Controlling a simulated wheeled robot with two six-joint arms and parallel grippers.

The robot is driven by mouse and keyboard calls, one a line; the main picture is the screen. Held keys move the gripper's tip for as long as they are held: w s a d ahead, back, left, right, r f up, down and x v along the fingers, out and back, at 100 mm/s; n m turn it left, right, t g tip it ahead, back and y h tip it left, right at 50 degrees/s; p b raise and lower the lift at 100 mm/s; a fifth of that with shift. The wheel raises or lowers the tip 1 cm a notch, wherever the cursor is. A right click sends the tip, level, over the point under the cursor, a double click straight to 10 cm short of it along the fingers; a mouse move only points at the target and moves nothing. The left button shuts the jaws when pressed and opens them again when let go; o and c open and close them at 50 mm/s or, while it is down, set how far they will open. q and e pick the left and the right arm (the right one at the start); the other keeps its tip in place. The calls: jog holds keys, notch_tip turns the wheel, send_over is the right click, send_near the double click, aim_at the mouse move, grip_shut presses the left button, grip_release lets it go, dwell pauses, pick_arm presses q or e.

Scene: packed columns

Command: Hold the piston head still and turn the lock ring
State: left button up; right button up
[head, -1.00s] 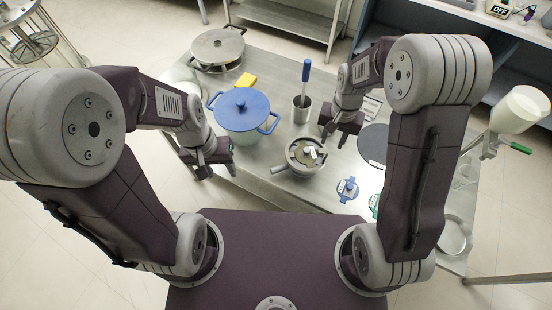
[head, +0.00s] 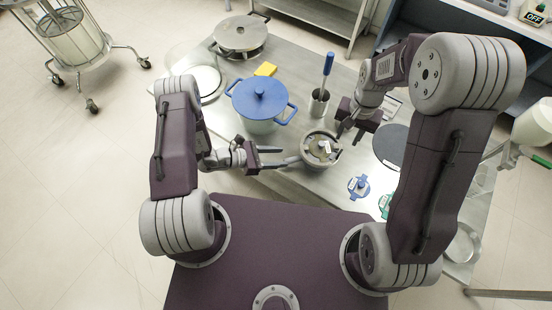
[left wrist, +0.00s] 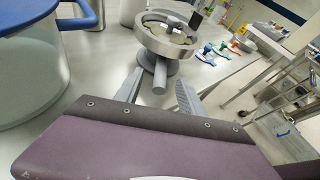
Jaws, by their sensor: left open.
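The round metal piston head (head: 309,154) stands on the steel table, with a metal ring (head: 322,138) around its top and small pale pieces on it. In the left wrist view the ring (left wrist: 150,43) is straight ahead, and a grey rod handle (left wrist: 160,76) sticks out toward me. My left gripper (head: 285,157) is open and lies just left of the piston head. In the left wrist view its fingers (left wrist: 160,84) stand either side of the handle, apart from it. My right gripper (head: 348,137) hangs to the upper right of the ring, open and empty.
A blue-lidded pot (head: 259,98) stands left of the piston head, with a yellow sponge (head: 265,70) behind it. A metal cup with a blue-handled tool (head: 328,64) is behind. Blue (head: 358,187) and green small parts lie to the right, near a dark disc (head: 392,147).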

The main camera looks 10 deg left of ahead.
aim_at(299, 159)
pick_arm(q)
jog(key=shift+s+f, duration=0.35)
jog(key=shift+s, duration=0.05)
jog(key=shift+w+a, duration=0.1)
jog(key=x, duration=0.9)
jog(key=shift+c, duration=0.4)
grip_shut()
dwell(1.1)
